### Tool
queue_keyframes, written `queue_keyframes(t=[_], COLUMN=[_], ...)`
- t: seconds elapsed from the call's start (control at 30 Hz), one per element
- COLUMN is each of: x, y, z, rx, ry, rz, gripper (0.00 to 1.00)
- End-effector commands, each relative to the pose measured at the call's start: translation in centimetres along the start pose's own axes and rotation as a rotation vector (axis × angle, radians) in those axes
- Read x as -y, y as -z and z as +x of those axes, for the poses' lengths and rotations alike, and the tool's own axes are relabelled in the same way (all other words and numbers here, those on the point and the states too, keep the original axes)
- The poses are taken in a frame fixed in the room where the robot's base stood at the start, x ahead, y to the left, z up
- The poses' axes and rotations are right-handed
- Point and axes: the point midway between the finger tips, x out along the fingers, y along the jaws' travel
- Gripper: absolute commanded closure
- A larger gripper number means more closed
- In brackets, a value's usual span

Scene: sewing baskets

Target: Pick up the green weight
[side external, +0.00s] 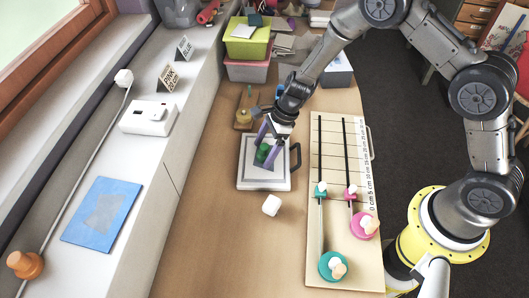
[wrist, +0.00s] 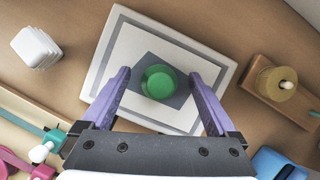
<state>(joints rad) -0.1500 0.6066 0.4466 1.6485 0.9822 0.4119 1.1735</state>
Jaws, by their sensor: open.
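The green weight (wrist: 158,81) stands on the dark square in the middle of a white-framed tray (side external: 264,184). In the side external view the green weight (side external: 263,152) shows between my purple fingers. My gripper (wrist: 164,90) is open, with one finger on each side of the weight. In the wrist view there is a gap between the weight and each finger. The gripper points down over the tray. I cannot tell exactly how far the fingertips are above the tray surface.
A white block (side external: 271,205) lies just in front of the tray. A measuring board (side external: 340,140) with sliders and teal and pink pieces is to the right. A wooden piece with a tan spool (wrist: 275,84) stands beside the tray. Bare table (side external: 210,240) lies front left.

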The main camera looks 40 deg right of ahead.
Motion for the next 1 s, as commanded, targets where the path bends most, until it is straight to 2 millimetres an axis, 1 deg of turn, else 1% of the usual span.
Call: queue_keyframes(t=[0.1,0.17,0.2,0.37,0.5,0.57,0.6,0.63,1.0], x=[-0.01,-0.01,-0.01,-0.02,-0.02,-0.02,-0.02,-0.02,0.04], y=[0.00,0.00,0.00,0.01,0.01,0.01,0.00,0.01,-0.13], z=[-0.02,-0.02,-0.03,-0.04,-0.04,-0.04,-0.05,-0.05,-0.25], rx=[0.000,0.000,0.000,0.000,0.000,0.000,0.000,0.000,0.001], ry=[0.000,0.000,0.000,-0.001,-0.001,-0.001,-0.001,-0.001,0.001], rz=[0.000,0.000,0.000,0.000,0.000,0.000,0.000,0.000,-0.002], gripper=[0.06,0.17,0.24,0.53,0.78,0.89,0.96,1.00,1.00])
